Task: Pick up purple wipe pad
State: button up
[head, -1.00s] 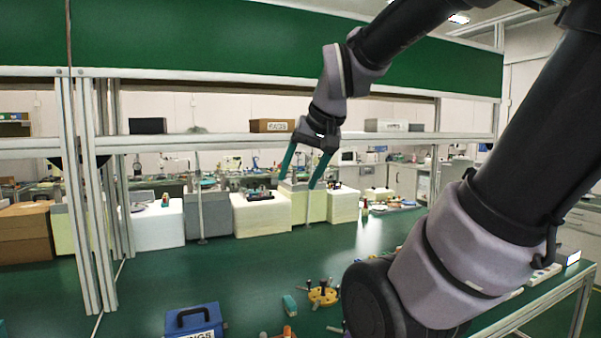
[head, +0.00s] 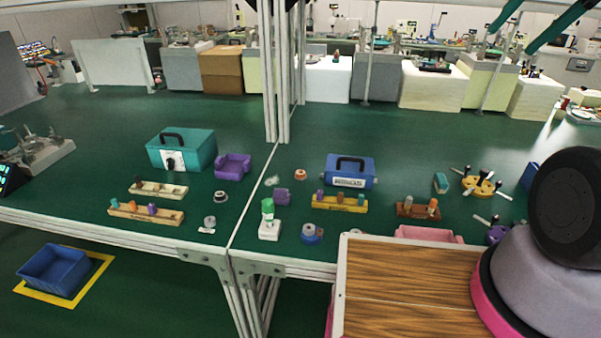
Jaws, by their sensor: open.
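A small purple block (head: 282,197), which looks like the purple wipe pad, lies on the green bench just right of the seam between the two bench tops. It is between the green-topped white bottle (head: 269,230) and the blue toolbox (head: 350,172). It is too small to make out its details.
A purple open bin (head: 233,166) and a teal toolbox (head: 181,150) stand left of the seam. Racks of pegs (head: 340,203) and a tape roll (head: 311,234) lie nearby. A metal upright (head: 270,80) rises behind. A blue bin (head: 57,270) sits on the floor.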

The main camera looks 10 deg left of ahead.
aim_at(280, 197)
jog(key=j, duration=2.55)
